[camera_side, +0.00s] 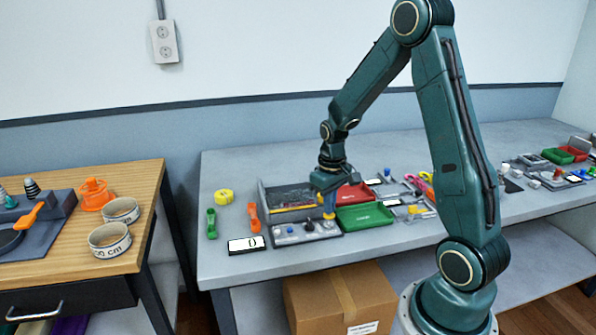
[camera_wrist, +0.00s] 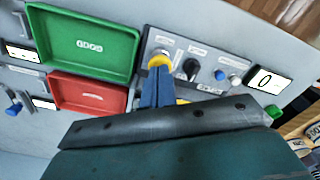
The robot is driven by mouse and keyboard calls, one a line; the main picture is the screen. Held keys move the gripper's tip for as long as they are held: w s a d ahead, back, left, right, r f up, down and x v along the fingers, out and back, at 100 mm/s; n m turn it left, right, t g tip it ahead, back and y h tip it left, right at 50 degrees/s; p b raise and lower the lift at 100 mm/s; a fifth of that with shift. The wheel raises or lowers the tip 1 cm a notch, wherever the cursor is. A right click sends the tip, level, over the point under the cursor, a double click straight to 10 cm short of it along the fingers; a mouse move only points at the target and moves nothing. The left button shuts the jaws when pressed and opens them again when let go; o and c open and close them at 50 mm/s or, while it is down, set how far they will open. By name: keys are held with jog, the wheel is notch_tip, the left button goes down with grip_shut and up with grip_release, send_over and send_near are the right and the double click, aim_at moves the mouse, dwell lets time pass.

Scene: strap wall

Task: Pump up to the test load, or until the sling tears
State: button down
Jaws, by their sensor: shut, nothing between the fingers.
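My gripper (camera_side: 329,214) is shut and empty, pointing down over the right end of a grey control panel (camera_side: 318,231). The panel also carries a black knob (camera_wrist: 190,68), a blue button (camera_wrist: 219,75) and a pale button (camera_wrist: 235,80). A display (camera_side: 246,244) left of the panel reads 0; it also shows in the wrist view (camera_wrist: 266,80). A grey walled bed (camera_side: 266,202) stands behind the panel. I cannot make out the sling's state.
A green tray (camera_side: 365,217) and a red tray (camera_side: 356,193) stand right of the panel. A yellow coil (camera_side: 223,196), a green piece (camera_side: 211,223) and an orange piece (camera_side: 254,218) lie at left. The bench front before the panel is bare.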

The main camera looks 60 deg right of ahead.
jog(key=shift+f, duration=0.1)
jog(key=shift+f, duration=0.8)
jog(key=shift+r, duration=0.95)
jog(key=shift+f, duration=0.1)
dwell(0.7)
